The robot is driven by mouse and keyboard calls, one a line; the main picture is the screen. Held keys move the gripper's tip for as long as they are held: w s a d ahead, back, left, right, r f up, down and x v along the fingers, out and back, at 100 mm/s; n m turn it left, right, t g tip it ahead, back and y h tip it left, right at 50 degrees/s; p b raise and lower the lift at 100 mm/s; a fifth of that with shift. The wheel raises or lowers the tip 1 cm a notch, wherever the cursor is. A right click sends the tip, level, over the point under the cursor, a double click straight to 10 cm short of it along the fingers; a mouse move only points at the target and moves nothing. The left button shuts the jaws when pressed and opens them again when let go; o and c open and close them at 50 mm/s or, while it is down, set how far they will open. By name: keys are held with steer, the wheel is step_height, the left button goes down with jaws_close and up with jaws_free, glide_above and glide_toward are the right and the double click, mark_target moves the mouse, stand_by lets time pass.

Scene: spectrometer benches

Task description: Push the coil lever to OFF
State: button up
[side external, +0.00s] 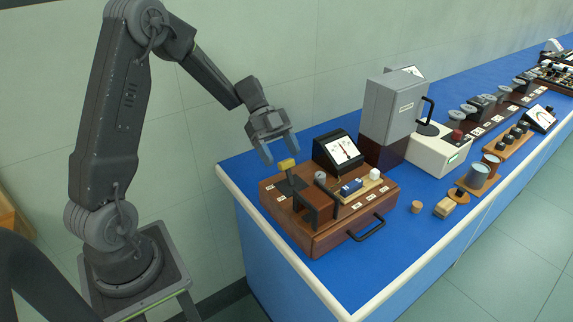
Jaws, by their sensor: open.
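A wooden box (355,228) with a black handle stands on the near end of the blue bench. At its left end is a black lever with a yellow grip (287,164), which seems to be the coil lever. The lever stands up from the box top. Small white labels lie around it, too small to read. My gripper (280,150) is open and empty, fingers pointing down. In the picture it is just above the yellow grip; a gap shows between them, but I cannot tell the depth.
A tall grey unit (390,105) stands behind. A cork (416,207) and a small wooden block (445,207) lie to the right. The bench front is clear.

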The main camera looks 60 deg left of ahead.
steer(key=v, duration=0.7)
steer(key=shift+a+r, duration=0.25)
steer(key=s+d+r+n+t+y, duration=0.2)
steer(key=s+d+r+n+y, duration=0.1)
steer(key=s+d+n+y, duration=0.2)
steer(key=s+d+r+n+t+y, duration=0.3)
steer(key=s+d+r+n+y, duration=0.1)
steer(key=s+d+n, duration=0.6)
steer(key=shift+s+d+n+t+y, duration=0.3)
steer(key=shift+s+n+y, duration=0.1)
steer(key=shift+s+n, duration=1.25)
steer(key=shift+s, duration=0.15)
